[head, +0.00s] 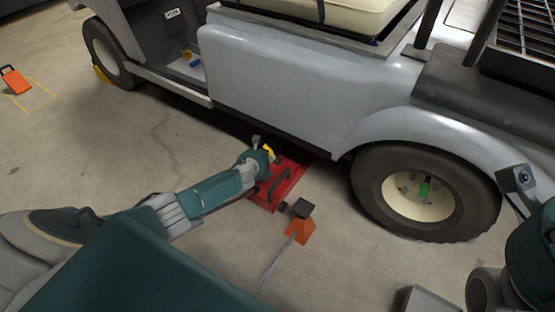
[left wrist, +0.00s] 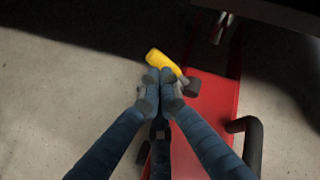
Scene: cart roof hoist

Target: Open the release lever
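A red floor jack (head: 283,183) sits on the concrete beside the cart, in front of its rear wheel. Its red body (left wrist: 212,95) also shows in the left wrist view. The release lever, a yellow handle (left wrist: 163,64), lies at the jack's left edge; a bit of yellow (head: 268,152) shows past my gripper in the head view. My left gripper (head: 262,153) reaches down to it. In the left wrist view its fingertips (left wrist: 162,88) are close together at the yellow lever and appear shut on it. No fingers of my right gripper show.
The grey cart (head: 290,80) stands over the jack's far end, with its rear wheel (head: 425,192) to the right. A black handle (left wrist: 250,140) rises from the jack. An orange piece (head: 299,231) with a dark block stands nearby.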

